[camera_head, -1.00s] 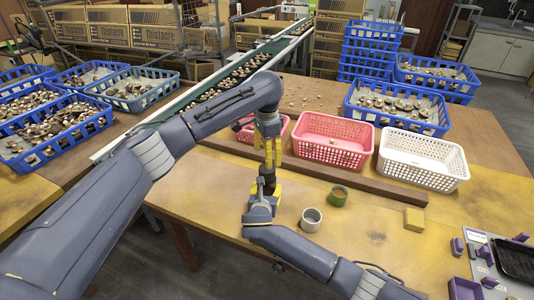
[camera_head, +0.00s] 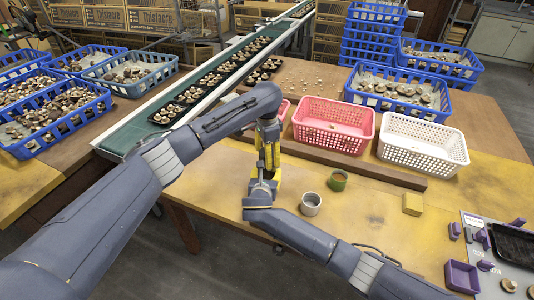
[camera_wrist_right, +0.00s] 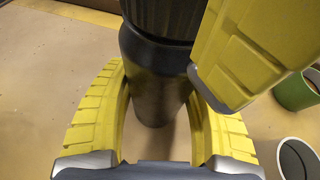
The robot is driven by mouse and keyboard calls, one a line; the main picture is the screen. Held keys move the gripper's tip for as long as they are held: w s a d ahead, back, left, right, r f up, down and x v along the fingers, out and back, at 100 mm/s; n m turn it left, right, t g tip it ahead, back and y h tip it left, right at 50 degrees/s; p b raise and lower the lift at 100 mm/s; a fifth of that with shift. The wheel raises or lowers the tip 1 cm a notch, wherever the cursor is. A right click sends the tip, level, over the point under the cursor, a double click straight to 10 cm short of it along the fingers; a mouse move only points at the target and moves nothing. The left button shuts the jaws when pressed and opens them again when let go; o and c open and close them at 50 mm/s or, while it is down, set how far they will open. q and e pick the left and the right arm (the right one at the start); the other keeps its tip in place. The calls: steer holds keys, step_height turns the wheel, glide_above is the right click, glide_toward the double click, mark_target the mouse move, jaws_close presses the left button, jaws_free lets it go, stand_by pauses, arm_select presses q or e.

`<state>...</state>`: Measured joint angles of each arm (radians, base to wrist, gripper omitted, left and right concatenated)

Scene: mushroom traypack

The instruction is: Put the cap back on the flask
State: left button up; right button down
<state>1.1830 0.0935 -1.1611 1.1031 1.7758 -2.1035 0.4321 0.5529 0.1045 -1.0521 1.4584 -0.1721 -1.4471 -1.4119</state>
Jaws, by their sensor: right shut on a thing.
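In the right wrist view, a dark flask (camera_wrist_right: 152,85) stands upright between the curved yellow fingers of my right gripper (camera_wrist_right: 158,110), which is shut on it. A ribbed black cap (camera_wrist_right: 160,15) shows at the flask's top, cut by the frame edge; I cannot tell whether it is seated or only lined up. A yellow finger of my left gripper (camera_wrist_right: 255,50) is close beside the cap on the right. In the head view my left gripper (camera_head: 268,150) is directly above my right gripper (camera_head: 263,185). The grippers largely hide flask and cap there, and the left jaw opening is unclear.
A grey cup (camera_head: 311,204) and a green cup (camera_head: 338,181) stand right of the grippers. A yellow block (camera_head: 412,204) lies farther right. Pink (camera_head: 334,124) and white (camera_head: 421,145) baskets stand behind a wooden rail (camera_head: 365,172). A conveyor (camera_head: 210,85) carries mushroom trays.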

arm_select(q)
steer(key=c, duration=1.4)
steer(key=m, duration=0.4)
steer(key=shift+m, duration=0.4)
steer(key=o, duration=1.3)
steer(key=shift+o, duration=0.2)
step_height(320, 180, up, 12)
